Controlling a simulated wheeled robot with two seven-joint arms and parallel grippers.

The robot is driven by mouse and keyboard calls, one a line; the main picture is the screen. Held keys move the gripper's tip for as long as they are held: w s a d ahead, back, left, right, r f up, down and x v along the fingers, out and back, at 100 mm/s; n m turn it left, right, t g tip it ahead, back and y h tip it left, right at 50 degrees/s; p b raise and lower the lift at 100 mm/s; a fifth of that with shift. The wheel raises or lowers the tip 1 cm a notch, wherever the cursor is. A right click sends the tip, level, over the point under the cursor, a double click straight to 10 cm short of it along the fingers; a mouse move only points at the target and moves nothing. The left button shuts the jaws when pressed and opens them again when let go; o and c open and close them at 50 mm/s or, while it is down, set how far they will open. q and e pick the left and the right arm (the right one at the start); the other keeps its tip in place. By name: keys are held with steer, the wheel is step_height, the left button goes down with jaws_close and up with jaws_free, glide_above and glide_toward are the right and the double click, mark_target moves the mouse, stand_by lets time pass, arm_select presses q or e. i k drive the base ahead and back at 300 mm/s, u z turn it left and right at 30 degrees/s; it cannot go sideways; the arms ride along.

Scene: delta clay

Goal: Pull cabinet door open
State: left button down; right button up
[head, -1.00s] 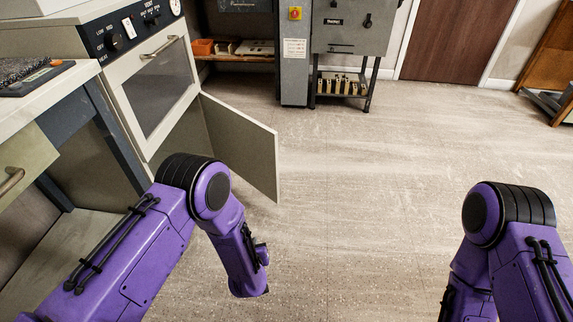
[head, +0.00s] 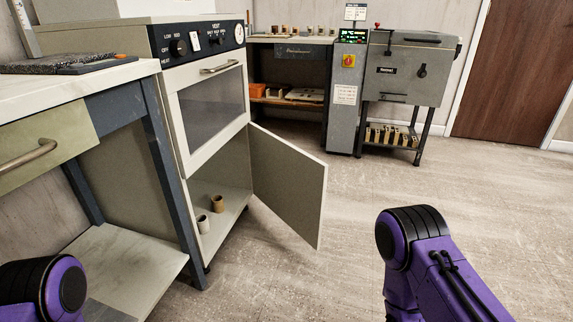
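The cabinet (head: 222,182) stands left of centre in the head view, below a glass-fronted drying or oven unit with knobs. Its lower door (head: 290,185) is swung wide open to the right, showing the inside. Two small cups, one white (head: 203,223) and one brown (head: 217,203), stand on the cabinet floor. Only an upper part of my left arm shows at the lower left, and part of my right arm at the lower right. Neither gripper is in the picture, and nothing of mine is seen touching the door.
A workbench with a drawer (head: 45,148) and a lower shelf (head: 125,262) stands at the left, close to my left arm. A grey kiln (head: 405,70) on a stand and a shelf unit are at the back. The floor (head: 450,185) right of the door is clear.

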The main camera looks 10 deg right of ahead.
mark_target(291, 181)
steer(key=i, duration=0.9)
steer(key=z, duration=3.15)
steer(key=k, duration=0.15)
steer(key=u, duration=1.7)
